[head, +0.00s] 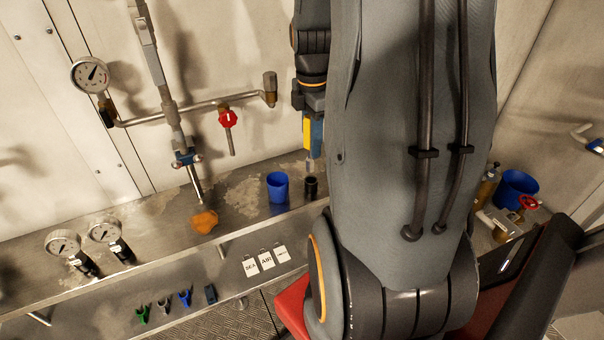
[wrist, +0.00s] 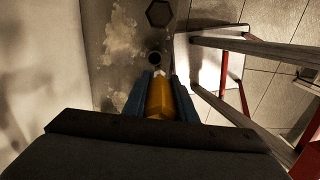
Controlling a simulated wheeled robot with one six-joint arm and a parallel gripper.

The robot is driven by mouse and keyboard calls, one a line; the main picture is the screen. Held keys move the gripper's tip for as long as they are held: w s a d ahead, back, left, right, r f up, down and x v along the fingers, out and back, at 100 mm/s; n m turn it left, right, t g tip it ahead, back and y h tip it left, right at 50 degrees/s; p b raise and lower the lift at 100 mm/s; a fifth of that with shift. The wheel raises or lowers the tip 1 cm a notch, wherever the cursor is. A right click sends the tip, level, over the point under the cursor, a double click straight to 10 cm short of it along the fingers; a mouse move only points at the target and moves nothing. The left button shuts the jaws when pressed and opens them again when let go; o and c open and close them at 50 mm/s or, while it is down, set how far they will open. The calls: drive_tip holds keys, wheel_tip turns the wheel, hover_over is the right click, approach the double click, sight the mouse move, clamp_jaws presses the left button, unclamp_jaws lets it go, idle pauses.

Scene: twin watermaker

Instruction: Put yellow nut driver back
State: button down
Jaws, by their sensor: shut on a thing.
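My gripper (head: 315,132) is shut on the yellow nut driver (head: 306,133), which hangs roughly upright with its shaft pointing down. In the wrist view the yellow handle (wrist: 159,99) sits between the two blue fingers. A small black cup-like holder (head: 311,188) stands on the steel bench below the driver. In the wrist view the round dark opening of this holder (wrist: 154,58) shows just beyond the driver's tip. The tip looks apart from the holder and above it. My arm hides part of the gripper in the head view.
A blue cup (head: 277,188) stands on the bench just left of the black holder. An orange lump (head: 204,221) lies farther left, below a pipe. Gauges (head: 63,245) and a red-handled valve (head: 228,118) are to the left. A white-topped frame (wrist: 205,70) stands right of the bench.

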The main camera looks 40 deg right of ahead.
sight(313, 163)
drive_tip(key=shift+w+d+r, duration=0.25)
drive_tip(key=shift+d+r, duration=0.2)
drive_tip(key=shift+r, duration=0.1)
drive_tip(key=shift+w+d+f+p, duration=0.1)
drive_tip(key=shift+f+p, duration=0.4)
drive_tip(key=shift+f, duration=1.95)
drive_tip(key=shift+d+f+p, duration=0.1)
drive_tip(key=shift+f+p, duration=0.4)
drive_tip(key=shift+f, duration=1.9)
drive_tip(key=c, duration=1.5)
unclamp_jaws()
drive_tip(key=shift+o, duration=0.2)
drive_tip(key=shift+r, duration=0.1)
wheel_tip(313, 163, up, 12)
drive_tip(key=b, duration=0.2)
